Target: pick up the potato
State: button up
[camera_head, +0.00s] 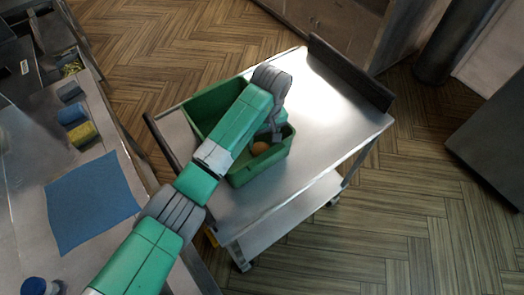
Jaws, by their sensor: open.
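The potato (259,148), a small orange-brown rounded thing, lies inside the green bin (245,176) near its front right corner. The bin stands on a metal cart. My arm reaches over the bin, and my gripper (268,136) points down into it, close above and beside the potato. My gripper is open. Its fingers are small and partly hidden behind my arm, so I cannot tell whether they touch the potato. My forearm also covers the middle of the bin.
The cart's metal top (330,112) is bare to the right of the bin, with a dark raised edge (350,72) at its far end. A counter at left holds a blue mat (90,200), blue and yellow blocks (82,134) and a blue-capped item (35,287).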

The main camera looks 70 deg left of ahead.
aim_at(262, 147)
notch_tip(262, 147, down, 5)
jog(key=shift+s+f, duration=0.1)
jog(key=shift+f, duration=0.05)
jog(key=c, duration=0.8)
notch_tip(262, 147, up, 18)
jog(key=p, duration=0.7)
